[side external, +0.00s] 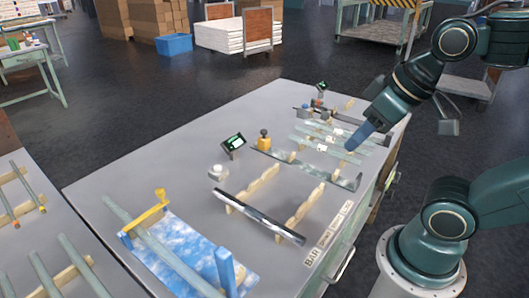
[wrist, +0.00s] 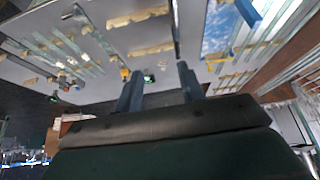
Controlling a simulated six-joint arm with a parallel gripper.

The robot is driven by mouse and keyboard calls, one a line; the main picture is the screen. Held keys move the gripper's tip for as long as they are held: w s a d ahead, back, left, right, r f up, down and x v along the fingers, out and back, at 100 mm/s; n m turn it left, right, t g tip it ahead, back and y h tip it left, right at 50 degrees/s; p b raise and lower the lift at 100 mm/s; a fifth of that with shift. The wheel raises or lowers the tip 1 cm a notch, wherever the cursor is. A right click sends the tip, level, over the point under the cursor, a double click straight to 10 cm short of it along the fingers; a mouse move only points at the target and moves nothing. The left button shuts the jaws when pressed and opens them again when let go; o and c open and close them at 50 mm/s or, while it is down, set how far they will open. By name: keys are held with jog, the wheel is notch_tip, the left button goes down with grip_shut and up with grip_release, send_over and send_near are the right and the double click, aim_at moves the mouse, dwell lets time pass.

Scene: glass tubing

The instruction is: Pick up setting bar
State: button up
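A long dark, shiny bar (side external: 258,218), which looks like the setting bar, lies across pale wooden rests near the front of the grey table. A strip of labels on the table in front of it begins with "BAR". My gripper (side external: 360,136) is above the table's far right part, over the glass tubes and well apart from the bar. In the wrist view its two blue fingers (wrist: 159,90) are spread with nothing between them. A thin dark bar (wrist: 176,28) shows ahead of the fingers; I cannot tell surely whether it is the same one.
Pale glass tubes (side external: 322,143) lie on a rack beneath my gripper. A sky-patterned panel (side external: 178,245) with blue posts is at the front left. The table's left back is clear.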

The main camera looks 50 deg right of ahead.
jog(key=shift+o, duration=0.5)
jog(key=shift+w, duration=0.1)
jog(key=w+a+f+g+y, duration=0.1)
jog(key=w+f+g, duration=0.1)
jog(key=w+f, duration=0.5)
jog(key=w+a+f+g, duration=0.1)
jog(key=w+f+g, duration=0.2)
jog(key=w+f, duration=0.5)
jog(key=w, duration=0.5)
jog(key=shift+w+a+g+y, duration=0.25)
jog(key=shift+a+g+y, duration=0.05)
jog(key=shift+y, duration=0.1)
jog(key=shift+f, duration=0.1)
send_over(257, 212)
jog(key=d, duration=0.1)
jog(key=shift+f, duration=4.1)
jog(key=shift+a+f, duration=0.2)
jog(key=shift+f, duration=1.1)
jog(key=shift+a+f, duration=0.15)
jog(key=shift+f, duration=1.15)
